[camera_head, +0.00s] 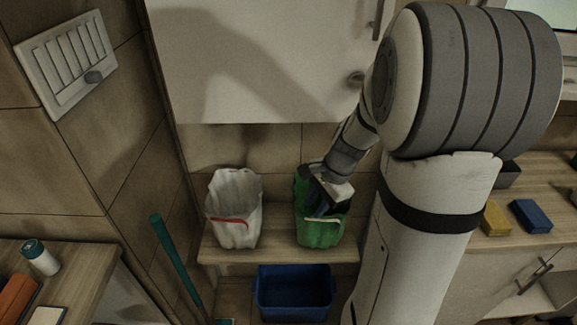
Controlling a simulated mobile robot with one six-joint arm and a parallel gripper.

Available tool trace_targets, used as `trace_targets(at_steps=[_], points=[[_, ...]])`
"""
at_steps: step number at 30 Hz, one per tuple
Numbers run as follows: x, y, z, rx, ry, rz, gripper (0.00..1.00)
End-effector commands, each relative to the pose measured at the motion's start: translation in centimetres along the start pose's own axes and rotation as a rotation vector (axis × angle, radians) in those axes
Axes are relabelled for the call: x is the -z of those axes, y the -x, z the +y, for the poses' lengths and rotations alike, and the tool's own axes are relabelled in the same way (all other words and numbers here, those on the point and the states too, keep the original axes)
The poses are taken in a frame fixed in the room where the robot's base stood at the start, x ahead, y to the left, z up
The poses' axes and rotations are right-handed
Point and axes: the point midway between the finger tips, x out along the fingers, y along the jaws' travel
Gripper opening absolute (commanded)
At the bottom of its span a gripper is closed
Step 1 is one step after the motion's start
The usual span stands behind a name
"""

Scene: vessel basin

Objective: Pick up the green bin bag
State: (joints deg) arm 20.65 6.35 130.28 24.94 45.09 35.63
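The green bin bag (318,232) stands upright on a wooden shelf, right of a white bag. A pale strip shows across its front near the top. My gripper (328,199) reaches down from the upper right and is at the top of the green bag, overlapping its opening in this view. My gripper's fingers are dark and partly hidden against the bag, so I cannot tell whether they are apart or closed on it.
A white bag (236,205) with a red strip stands left on the shelf (277,246). A blue bin (294,290) is below. A teal pole (175,262) leans at left. A white cabinet (255,60) hangs above. Yellow (495,219) and blue (531,216) blocks lie on the right counter.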

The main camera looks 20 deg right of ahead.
Motion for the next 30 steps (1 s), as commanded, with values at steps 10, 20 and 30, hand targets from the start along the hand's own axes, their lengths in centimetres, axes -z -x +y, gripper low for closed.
trace_targets(at_steps=[10,20,30], points=[[7.1,-5.2,-0.4,0.036,-0.527,-0.083,0.28],[7.1,-8.7,-0.7,0.036,-0.548,-0.087,0.28],[6.9,-12.9,-1.3,0.037,-0.546,-0.086,0.28]])
